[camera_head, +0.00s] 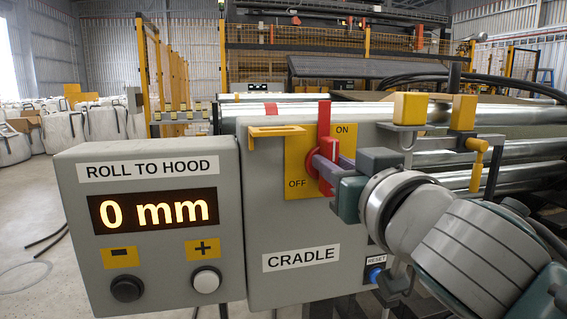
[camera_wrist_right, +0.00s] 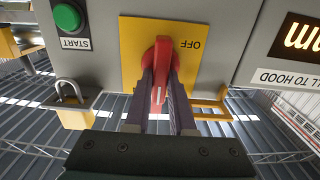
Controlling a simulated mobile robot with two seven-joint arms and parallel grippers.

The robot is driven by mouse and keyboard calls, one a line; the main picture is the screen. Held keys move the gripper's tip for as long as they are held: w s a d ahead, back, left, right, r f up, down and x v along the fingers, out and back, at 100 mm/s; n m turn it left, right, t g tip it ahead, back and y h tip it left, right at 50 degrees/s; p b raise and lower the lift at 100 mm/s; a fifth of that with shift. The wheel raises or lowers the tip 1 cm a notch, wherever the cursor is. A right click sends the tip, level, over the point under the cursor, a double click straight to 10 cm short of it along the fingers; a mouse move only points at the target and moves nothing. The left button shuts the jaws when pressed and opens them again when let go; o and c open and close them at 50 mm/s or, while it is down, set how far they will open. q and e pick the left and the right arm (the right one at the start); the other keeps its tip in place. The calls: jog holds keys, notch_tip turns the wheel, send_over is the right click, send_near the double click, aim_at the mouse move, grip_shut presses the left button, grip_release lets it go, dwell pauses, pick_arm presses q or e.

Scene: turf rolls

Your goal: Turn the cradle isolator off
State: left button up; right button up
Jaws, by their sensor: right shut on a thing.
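The cradle isolator is a red handle (camera_head: 324,122) on a yellow plate (camera_head: 300,160) marked ON at upper right and OFF at lower left. The handle stands about upright, its top end just left of the ON word. My left gripper is not in view.
A yellow bracket (camera_head: 275,132) juts out left of the handle. Yellow blocks (camera_head: 410,108) sit on a grey holder at right. A ROLL TO HOOD box (camera_head: 150,255) reads 0 mm. A blue reset button (camera_head: 375,275) sits below my wrist. A green START button (camera_wrist_right: 67,17) shows in the wrist view.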

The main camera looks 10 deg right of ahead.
grip_shut()
jog(key=n+p, duration=0.1)
jog(key=n, duration=0.5)
jog(key=n+p, duration=0.1)
jog(key=n, duration=0.5)
jog(key=n+p, duration=0.1)
jog(key=n, duration=0.4)
jog(key=shift+a+f+n, duration=0.35)
jog(key=shift+a+n, duration=0.05)
dwell(0.4)
jog(key=o, duration=0.8)
grip_release()
jog(key=shift+c, duration=0.2)
